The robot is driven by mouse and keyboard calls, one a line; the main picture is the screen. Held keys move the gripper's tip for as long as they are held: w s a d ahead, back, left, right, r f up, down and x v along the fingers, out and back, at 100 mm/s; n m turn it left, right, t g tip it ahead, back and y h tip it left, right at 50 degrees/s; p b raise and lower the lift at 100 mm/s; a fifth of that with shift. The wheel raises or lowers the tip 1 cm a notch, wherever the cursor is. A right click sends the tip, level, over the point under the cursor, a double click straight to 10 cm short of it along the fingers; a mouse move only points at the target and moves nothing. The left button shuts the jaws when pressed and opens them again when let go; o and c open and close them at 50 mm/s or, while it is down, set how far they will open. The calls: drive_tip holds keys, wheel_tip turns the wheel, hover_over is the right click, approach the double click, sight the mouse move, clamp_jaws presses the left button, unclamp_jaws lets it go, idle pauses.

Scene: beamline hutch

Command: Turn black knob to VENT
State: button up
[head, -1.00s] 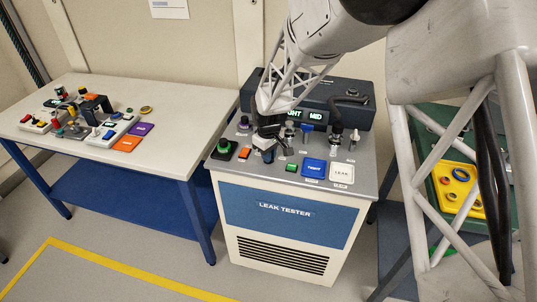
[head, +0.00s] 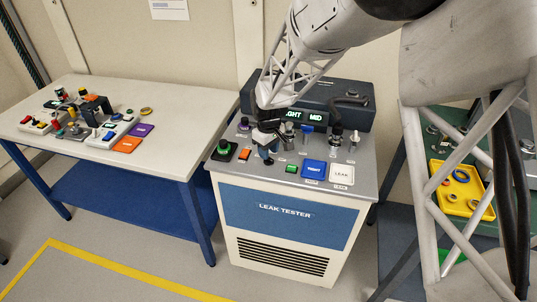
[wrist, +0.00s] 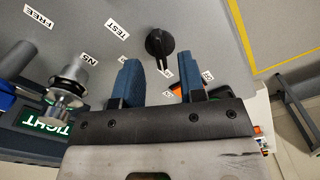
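The black knob (wrist: 160,43) shows in the wrist view as a round dark cap with a narrow bar pointing down the picture, toward the space between my fingers. My gripper (wrist: 161,80) is open, with two blue fingers apart and nothing between their tips. The knob lies just beyond the fingertips, apart from them as far as I can tell. White labels stand around it; TEST (wrist: 117,29) is readable, others are partly hidden, and I cannot make out VENT. In the head view my gripper (head: 265,152) is over the left part of the leak tester's top (head: 225,168), and hides the knob.
The panel also holds a green-black button (head: 223,150), an orange button (head: 245,154), a blue button (head: 314,169), a white LEAK button (head: 341,173) and upright metal fittings (head: 336,135). A display box (head: 345,100) stands behind. A cluttered table (head: 60,90) is at left.

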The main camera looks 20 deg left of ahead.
drive_tip(key=shift+r, duration=2.7)
drive_tip(key=shift+d+r, duration=0.3)
drive_tip(key=shift+d, duration=0.05)
drive_tip(key=s+d+r+m, duration=0.2)
drive_tip(key=s+d+r, duration=0.25)
drive_tip(key=d, duration=0.25)
drive_tip(key=s+d+r+m+t, duration=0.1)
drive_tip(key=s+d+r+m, duration=0.15)
drive_tip(key=d+r, duration=0.35)
drive_tip(key=s+d+r+m, duration=0.1)
drive_tip(key=s+d+r, duration=0.3)
drive_tip(key=d, duration=0.5)
drive_tip(key=s+d+m, duration=0.3)
drive_tip(key=s+d, duration=0.4)
drive_tip(key=s, duration=0.4)
drive_tip(key=s+d+r+m+t, duration=0.1)
drive_tip(key=s+d+m, duration=0.3)
drive_tip(key=s+d, duration=0.3)
drive_tip(key=s, duration=0.5)
drive_tip(key=shift+d+r+t, duration=0.25)
drive_tip(key=shift+t, duration=0.05)
